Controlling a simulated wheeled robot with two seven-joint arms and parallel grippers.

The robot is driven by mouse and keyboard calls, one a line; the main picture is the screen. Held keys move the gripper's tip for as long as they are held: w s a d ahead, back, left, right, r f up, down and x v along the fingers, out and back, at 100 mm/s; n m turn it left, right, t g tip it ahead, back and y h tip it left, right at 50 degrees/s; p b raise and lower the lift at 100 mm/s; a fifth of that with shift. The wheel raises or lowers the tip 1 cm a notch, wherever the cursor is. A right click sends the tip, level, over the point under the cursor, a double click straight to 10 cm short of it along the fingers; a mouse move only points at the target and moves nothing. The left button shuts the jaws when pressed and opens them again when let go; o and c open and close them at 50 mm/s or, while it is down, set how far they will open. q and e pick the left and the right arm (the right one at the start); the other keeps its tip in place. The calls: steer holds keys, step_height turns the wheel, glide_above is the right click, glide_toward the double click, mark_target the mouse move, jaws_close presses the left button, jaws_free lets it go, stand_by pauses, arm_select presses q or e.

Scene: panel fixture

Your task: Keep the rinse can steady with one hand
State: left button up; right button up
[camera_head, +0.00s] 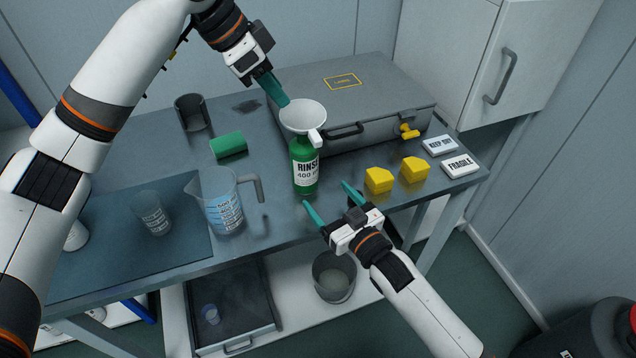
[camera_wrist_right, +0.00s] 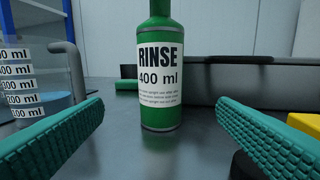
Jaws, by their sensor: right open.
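The green rinse can (camera_head: 305,178) stands upright near the table's front edge, its label reading RINSE 400 ml. A white funnel (camera_head: 302,116) sits over its top. My right gripper (camera_head: 325,194) is open and empty in front of the can, its teal fingers apart. In the right wrist view the can (camera_wrist_right: 160,75) stands between and beyond the two fingers, with no contact visible. My left gripper (camera_head: 279,97) reaches down from above, its fingertips at the left rim of the funnel. Whether its fingers are closed on the rim is hidden.
Yellow blocks (camera_head: 379,180) sit to the right. A grey case (camera_head: 378,92) lies close behind the can. A clear beaker (camera_head: 153,215) is further left.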

mark_target(312, 179)
steer(key=x, duration=1)
steer(key=shift+w+a, duration=0.15)
steer(key=shift+w, duration=0.15)
steer(key=c, duration=1.3)
